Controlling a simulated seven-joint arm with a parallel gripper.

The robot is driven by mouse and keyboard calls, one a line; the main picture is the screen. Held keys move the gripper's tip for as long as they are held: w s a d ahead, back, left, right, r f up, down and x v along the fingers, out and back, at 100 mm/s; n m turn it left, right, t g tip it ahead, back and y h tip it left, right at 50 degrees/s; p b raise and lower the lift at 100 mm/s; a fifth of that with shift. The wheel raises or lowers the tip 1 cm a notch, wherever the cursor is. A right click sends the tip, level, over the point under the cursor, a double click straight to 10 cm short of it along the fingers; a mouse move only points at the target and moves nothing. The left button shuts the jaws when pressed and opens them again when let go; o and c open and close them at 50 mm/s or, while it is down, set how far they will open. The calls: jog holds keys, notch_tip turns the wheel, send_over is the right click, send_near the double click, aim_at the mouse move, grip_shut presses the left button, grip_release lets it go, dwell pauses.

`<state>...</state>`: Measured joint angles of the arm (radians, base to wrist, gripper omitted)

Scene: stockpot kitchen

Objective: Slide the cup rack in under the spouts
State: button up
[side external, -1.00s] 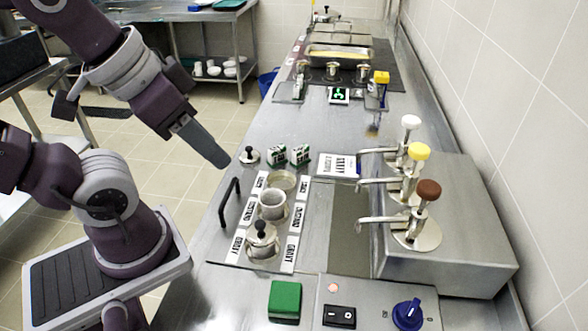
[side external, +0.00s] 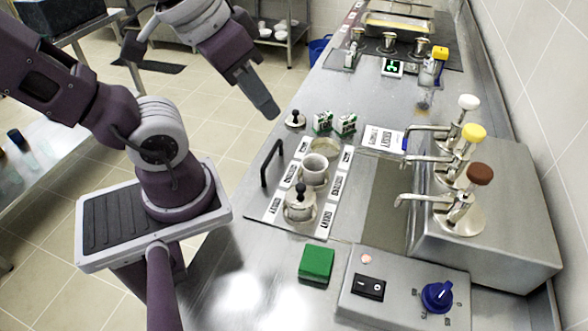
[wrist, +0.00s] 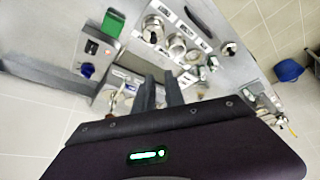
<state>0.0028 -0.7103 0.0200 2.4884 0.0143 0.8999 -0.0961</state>
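The cup rack (side external: 330,207) is a pale labelled plate with a black handle (side external: 271,163) on its left edge. It holds a lidded steel pot, a pale cup (side external: 314,170) and a round steel opening or dish. It stands left of the three spouts (side external: 425,166), apart from them, with a dark strip between. The spouts have white, yellow and brown knobs. My gripper (side external: 266,108) hangs in the air beyond the handle, touching nothing visible. In the wrist view my gripper (wrist: 160,88) shows two fingers with a narrow empty gap; the rack (wrist: 163,12) shows above them.
A green block (side external: 316,264) and a control box (side external: 403,298) with a switch and blue knob stand in front. A small lid (side external: 295,119), green-and-white boxes (side external: 334,123) and a white card (side external: 382,139) lie beyond the rack. The dark strip (side external: 386,212) looks clear.

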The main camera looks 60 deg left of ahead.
jog(key=w+a+f+n+g, duration=0.1)
jog(key=n, duration=0.2)
jog(key=w+a+f+n+g, duration=0.1)
jog(key=n, duration=0.1)
jog(key=w+a+f+n, duration=0.1)
jog(key=a+n, duration=0.1)
jog(key=n, duration=0.1)
jog(key=shift+w+n+g+y, duration=0.1)
jog(key=shift+n+g+y, duration=0.2)
jog(key=shift+g, duration=0.1)
grip_shut()
jog(key=w+a+f+n+g+y, duration=0.1)
jog(key=a+f+n+g, duration=0.3)
jog(key=n, duration=0.5)
jog(key=w+a+f+n+g+y, duration=0.1)
jog(key=a+f+n, duration=0.3)
jog(key=a+n, duration=0.35)
jog(key=shift+n, duration=0.35)
jog(key=x, duration=0.6)
jog(key=s+x, duration=0.1)
jog(key=x, duration=0.3)
jog(key=shift+d+f, duration=0.1)
jog(key=shift+d, duration=0.25)
jog(key=shift+w+d+f, duration=0.15)
jog(key=shift+w+d, duration=0.85)
jog(key=shift+w, duration=0.25)
jog(key=shift+w+d, duration=0.35)
jog(key=shift+d, duration=0.1)
jog(key=shift+w+d, duration=0.1)
